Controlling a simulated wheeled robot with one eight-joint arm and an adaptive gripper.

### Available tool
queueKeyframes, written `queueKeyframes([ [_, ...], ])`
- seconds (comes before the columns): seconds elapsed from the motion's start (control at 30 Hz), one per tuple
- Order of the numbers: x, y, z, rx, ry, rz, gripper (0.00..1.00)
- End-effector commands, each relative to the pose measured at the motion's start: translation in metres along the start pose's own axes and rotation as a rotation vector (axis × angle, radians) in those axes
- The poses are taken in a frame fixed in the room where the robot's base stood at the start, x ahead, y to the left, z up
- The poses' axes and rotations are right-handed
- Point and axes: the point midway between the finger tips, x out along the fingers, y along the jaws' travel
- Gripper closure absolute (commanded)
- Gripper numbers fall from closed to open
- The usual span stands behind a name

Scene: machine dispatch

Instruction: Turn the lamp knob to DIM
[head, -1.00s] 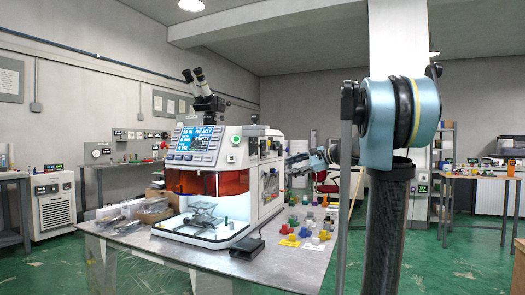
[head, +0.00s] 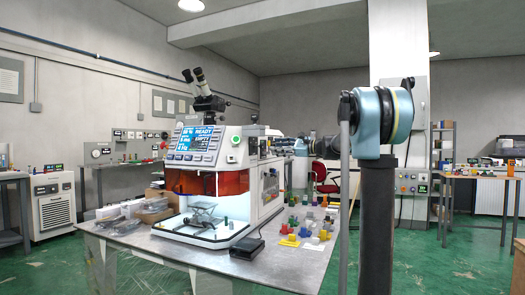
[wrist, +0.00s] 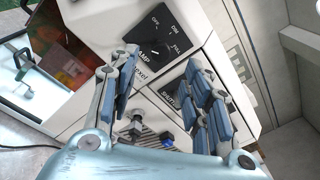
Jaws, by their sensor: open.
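The lamp knob (wrist: 161,42) is a dark knob on a black plate marked OFF, DIM, FULL and LAMP, on the white machine's side panel in the wrist view. I cannot tell how far the tips are from the panel. In the head view the machine (head: 212,150) stands on the table, and the gripper cannot be made out clearly at its right side.
The wrist view shows a metal fitting (wrist: 135,122) and a blue part (wrist: 167,143) low between the fingers, and the orange window (wrist: 72,55) at left. In the head view, a black pedal (head: 247,248) and several small coloured parts lie on the table (head: 278,272).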

Motion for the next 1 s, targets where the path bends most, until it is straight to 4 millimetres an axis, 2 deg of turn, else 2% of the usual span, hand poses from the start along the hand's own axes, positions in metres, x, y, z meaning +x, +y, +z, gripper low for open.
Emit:
queueKeyframes([
  [0.3,0.057,0.001,0.000,0.000,-0.002,0.003,0.56],
  [0.5,0.081,0.001,0.000,-0.001,-0.001,0.002,0.56],
  [0.7,0.090,0.000,0.000,-0.001,0.000,0.001,0.56],
  [0.97,0.091,0.000,0.000,-0.001,0.000,0.001,0.56],
  [1.0,0.091,0.000,0.000,-0.001,0.000,0.001,0.63],
])
